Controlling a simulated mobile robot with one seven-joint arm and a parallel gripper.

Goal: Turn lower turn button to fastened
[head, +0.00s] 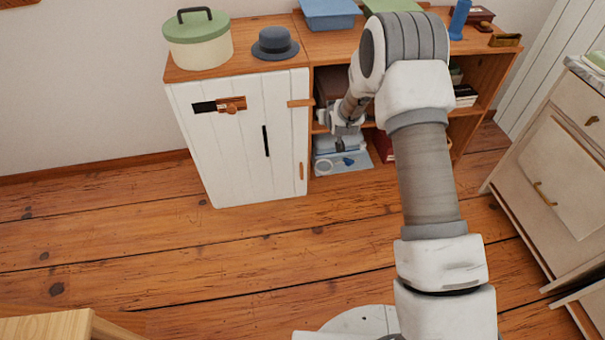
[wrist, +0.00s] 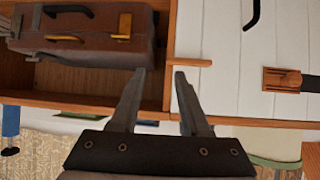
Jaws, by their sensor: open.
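The lower turn button (head: 302,171) is a small wooden bar near the bottom right edge of the white cabinet door (head: 232,150). It stands upright, along the door's edge. The upper turn button (head: 300,103) lies level across the door edge; it also shows in the wrist view (wrist: 190,62). My gripper (head: 340,119) is in front of the open shelves, right of the door and higher than the lower button. In the wrist view my gripper (wrist: 158,72) is open, with nothing between its fingers. The lower button is outside the wrist view.
A wooden latch (head: 231,104) and black handle (head: 265,141) are on the door. A brown suitcase (wrist: 85,38) lies in the shelf beside my fingers. A pot (head: 197,45) and hat (head: 275,45) stand on top. The floor before the door is clear.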

